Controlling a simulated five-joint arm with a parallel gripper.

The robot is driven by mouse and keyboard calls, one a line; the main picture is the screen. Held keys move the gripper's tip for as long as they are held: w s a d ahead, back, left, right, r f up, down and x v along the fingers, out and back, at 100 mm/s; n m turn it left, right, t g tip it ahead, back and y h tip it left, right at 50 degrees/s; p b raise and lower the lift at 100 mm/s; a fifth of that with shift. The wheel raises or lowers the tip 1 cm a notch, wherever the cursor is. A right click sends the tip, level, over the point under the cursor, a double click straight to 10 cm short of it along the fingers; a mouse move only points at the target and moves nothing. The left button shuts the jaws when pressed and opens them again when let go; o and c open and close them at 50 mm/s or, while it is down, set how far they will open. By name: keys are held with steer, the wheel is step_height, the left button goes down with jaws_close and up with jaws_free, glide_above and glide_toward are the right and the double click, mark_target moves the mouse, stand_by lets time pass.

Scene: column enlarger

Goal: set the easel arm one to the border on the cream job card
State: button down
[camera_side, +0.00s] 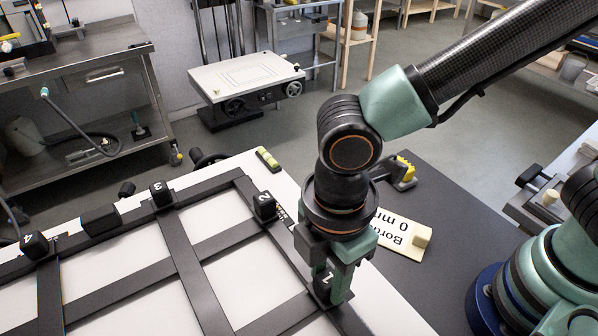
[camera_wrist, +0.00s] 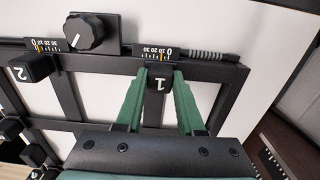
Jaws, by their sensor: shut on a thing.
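The easel arm one's black block, marked 1, shows in the wrist view (camera_wrist: 157,84) and in the side view (camera_side: 327,280). My gripper's green fingers (camera_wrist: 160,80) stand on both sides of it, shut on it; in the side view my gripper (camera_side: 330,285) points down over it. Above the block is a small scale (camera_wrist: 168,50) marked 0 to 30, with an orange mark near its middle; the exact reading is too small to tell. The cream job card (camera_side: 405,235) lies to the right behind my gripper, its print turned; "Bor" and "0 m" show, the rest is hidden.
The black easel frame (camera_side: 180,250) carries other blocks marked 2 (camera_side: 264,205), 3 (camera_side: 161,193) and 4 (camera_side: 36,244). A black knob (camera_wrist: 90,33) sits beside the scale. A yellow-black tool (camera_side: 403,172) stands behind the card. Dark mat (camera_side: 450,210) is clear right of it.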

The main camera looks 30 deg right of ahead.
steer(key=shift+s, duration=0.5)
steer(key=c, duration=0.5)
jaws_free()
steer(key=shift+r, duration=0.1)
step_height(320, 180, up, 12)
stand_by(0.4)
steer(key=w+d+m+t, duration=0.2)
steer(key=d+m, duration=0.4)
steer(key=d, duration=0.3)
steer(key=w+d+m+t, duration=0.1)
steer(key=w+d+m, duration=0.4)
steer(key=d, duration=0.4)
steer(key=w+d+m+t, duration=0.2)
steer(key=w+d+m, duration=0.1)
steer(key=d+m, duration=0.4)
steer(key=shift+w+d+f+t, duration=0.1)
steer(key=shift+w+d, duration=0.05)
steer(key=shift+d, duration=0.35)
steer(key=shift+w+d+f+t, duration=0.1)
steer(key=shift+d+f, duration=0.05)
steer(key=shift+d, duration=0.4)
steer(key=shift+w+d+f+t, duration=0.1)
steer(key=shift+w+d, duration=0.05)
steer(key=shift+d, duration=0.35)
